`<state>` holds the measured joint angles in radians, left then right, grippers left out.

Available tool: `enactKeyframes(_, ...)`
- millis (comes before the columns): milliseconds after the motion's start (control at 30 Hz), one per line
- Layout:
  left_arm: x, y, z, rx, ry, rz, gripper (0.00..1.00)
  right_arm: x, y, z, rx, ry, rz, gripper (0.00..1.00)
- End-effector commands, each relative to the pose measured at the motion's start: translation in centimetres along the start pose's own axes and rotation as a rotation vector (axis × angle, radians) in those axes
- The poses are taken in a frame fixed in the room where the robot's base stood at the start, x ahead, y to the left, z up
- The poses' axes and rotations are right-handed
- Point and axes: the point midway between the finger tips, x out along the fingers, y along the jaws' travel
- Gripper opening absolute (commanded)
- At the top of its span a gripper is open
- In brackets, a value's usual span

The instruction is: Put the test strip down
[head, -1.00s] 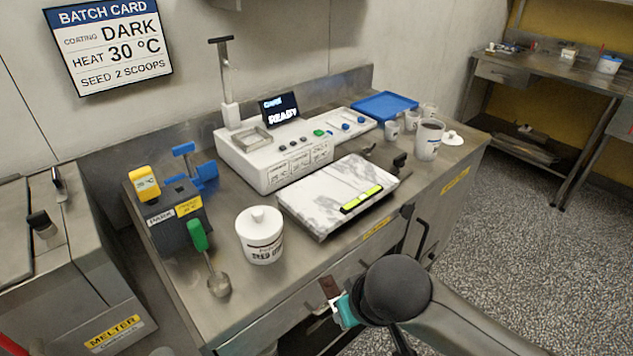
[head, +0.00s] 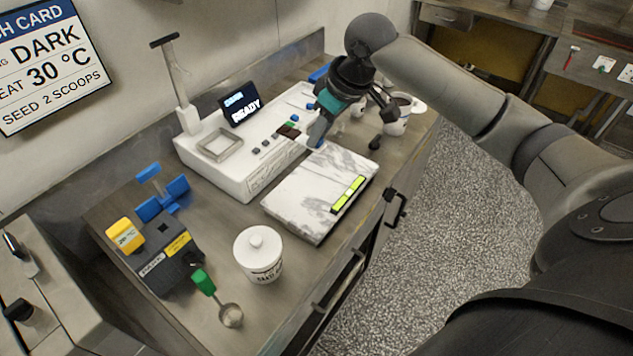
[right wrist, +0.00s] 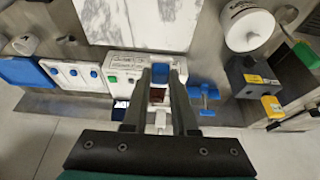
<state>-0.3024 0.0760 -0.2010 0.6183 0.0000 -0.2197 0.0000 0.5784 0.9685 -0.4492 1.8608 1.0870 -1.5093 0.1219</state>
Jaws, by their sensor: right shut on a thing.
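My right gripper (head: 312,132) is shut on the dark brown test strip (head: 289,130) and holds it over the right part of the white machine (head: 222,176) with the READY screen. In the right wrist view the strip (right wrist: 157,96) shows as a small dark brown piece between the two fingers (right wrist: 160,78). Whether the strip touches the machine's top, I cannot tell. My arm and hand hide part of the machine's right end in the head view. My left gripper is not in view.
A marble slab (head: 300,205) carrying a yellow-green bar (head: 348,194) lies in front of the machine. A white lidded jar (head: 258,262), a scoop (head: 230,314), a dark block with a yellow-topped device (head: 125,235) and a blue stand (head: 163,192) are left. Cups stand right.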

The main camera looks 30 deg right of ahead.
Motion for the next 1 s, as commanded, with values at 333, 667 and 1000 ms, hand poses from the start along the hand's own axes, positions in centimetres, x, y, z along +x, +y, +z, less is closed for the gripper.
enactKeyframes(333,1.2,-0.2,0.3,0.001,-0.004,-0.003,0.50,9.0,-0.1,3.9,0.002,-0.005,-0.002,0.00)
enactKeyframes(667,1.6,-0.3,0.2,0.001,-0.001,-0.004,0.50,12.4,-0.1,5.2,0.000,-0.002,0.000,0.00)
enactKeyframes(1000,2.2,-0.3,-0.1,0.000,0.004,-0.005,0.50,16.2,-0.1,6.7,0.000,-0.001,0.000,0.00)
